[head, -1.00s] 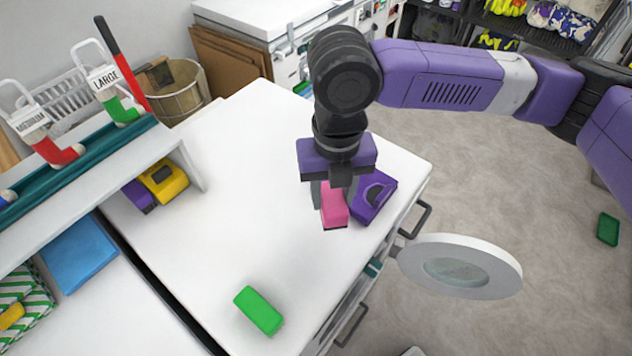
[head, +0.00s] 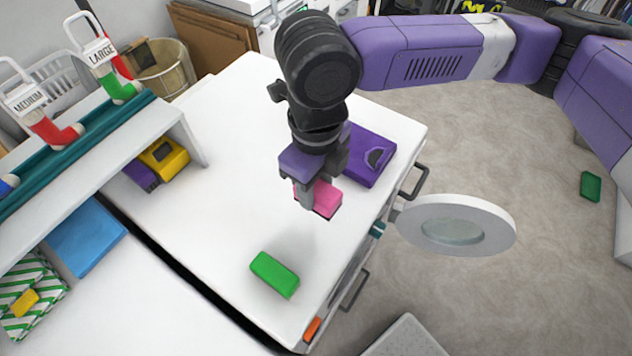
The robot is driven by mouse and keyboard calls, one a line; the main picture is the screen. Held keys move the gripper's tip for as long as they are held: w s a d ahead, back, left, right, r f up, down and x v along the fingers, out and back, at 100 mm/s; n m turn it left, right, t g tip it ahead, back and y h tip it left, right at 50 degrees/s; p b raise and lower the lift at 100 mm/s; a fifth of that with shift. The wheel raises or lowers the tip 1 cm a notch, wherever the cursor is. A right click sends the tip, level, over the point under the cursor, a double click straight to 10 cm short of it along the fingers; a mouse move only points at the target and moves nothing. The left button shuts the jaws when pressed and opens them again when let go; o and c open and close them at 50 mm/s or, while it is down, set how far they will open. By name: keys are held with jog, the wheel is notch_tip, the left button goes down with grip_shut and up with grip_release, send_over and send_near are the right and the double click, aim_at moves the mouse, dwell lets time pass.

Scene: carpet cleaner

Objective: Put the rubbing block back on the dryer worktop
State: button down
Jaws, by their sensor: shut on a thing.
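The pink block (head: 324,202), which I take for the rubbing block, is between the fingers of my gripper (head: 318,193). My gripper is shut on it, and the fingers hide part of it. The block is over the white worktop (head: 230,165), to the front left of a purple box. I cannot tell whether its underside touches the worktop.
A green block (head: 274,275) lies on the worktop near the front. The purple box (head: 369,155) lies by the right edge. A round magnifier (head: 480,209) juts out at the right. A shelf with stocking figures stands left. The worktop's middle is clear.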

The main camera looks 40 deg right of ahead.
jog(key=shift+f+b, duration=3.35)
jog(key=shift+f, duration=0.9)
jog(key=shift+f, duration=0.25)
jog(key=c, duration=0.7)
grip_release()
jog(key=shift+c, duration=0.2)
jog(key=shift+r, duration=0.1)
notch_tip(320, 180, up, 8)
jog(key=shift+f, duration=0.15)
